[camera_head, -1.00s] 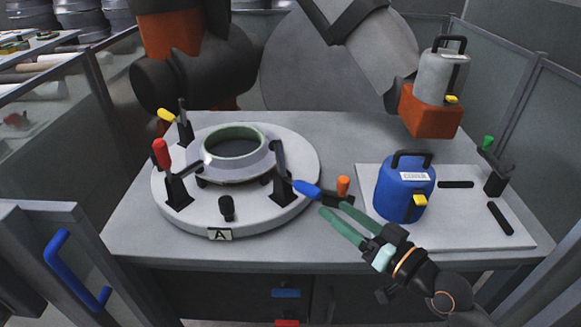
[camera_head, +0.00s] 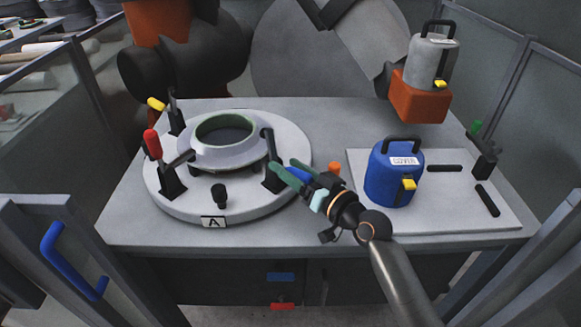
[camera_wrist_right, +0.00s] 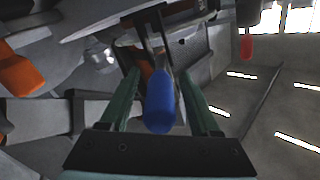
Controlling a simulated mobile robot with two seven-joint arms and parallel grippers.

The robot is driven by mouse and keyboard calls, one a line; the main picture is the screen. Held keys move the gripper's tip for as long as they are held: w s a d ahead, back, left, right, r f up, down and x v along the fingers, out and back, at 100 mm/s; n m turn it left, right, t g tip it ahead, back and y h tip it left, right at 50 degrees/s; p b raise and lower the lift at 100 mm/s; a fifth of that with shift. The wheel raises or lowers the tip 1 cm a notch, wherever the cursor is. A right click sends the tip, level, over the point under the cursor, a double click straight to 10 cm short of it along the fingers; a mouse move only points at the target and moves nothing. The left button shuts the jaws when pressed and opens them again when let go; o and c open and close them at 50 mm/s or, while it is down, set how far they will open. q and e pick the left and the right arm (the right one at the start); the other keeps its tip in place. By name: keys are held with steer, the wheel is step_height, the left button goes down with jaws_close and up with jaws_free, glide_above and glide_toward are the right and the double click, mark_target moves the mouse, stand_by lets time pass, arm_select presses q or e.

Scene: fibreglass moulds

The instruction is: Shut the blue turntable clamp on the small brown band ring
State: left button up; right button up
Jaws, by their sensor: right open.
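The blue turntable clamp stands at the right side of the round white turntable (camera_head: 230,208). Its dark bar (camera_head: 267,143) points up, clear of the ring, and its blue handle (camera_head: 298,174) lies low, outward to the right. The ring (camera_head: 200,157) sits raised in the turntable's middle; it looks grey with a greenish inside, not brown. My right gripper (camera_head: 282,164) is open, its green fingers at the blue handle. In the right wrist view the handle (camera_wrist_right: 160,102) lies between the spread fingers (camera_wrist_right: 158,78), with gaps showing on both sides. My left gripper is not in view.
A red-handled clamp (camera_head: 153,145) and a yellow-handled clamp (camera_head: 157,104) stand on the turntable's left side. A black knob (camera_head: 219,193) is at its front. A blue canister (camera_head: 380,180) stands on a pale board (camera_head: 460,215) right of my gripper. Glass-panelled fences flank the table.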

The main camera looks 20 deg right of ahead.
jaws_close()
stand_by(0.5)
stand_by(0.9)
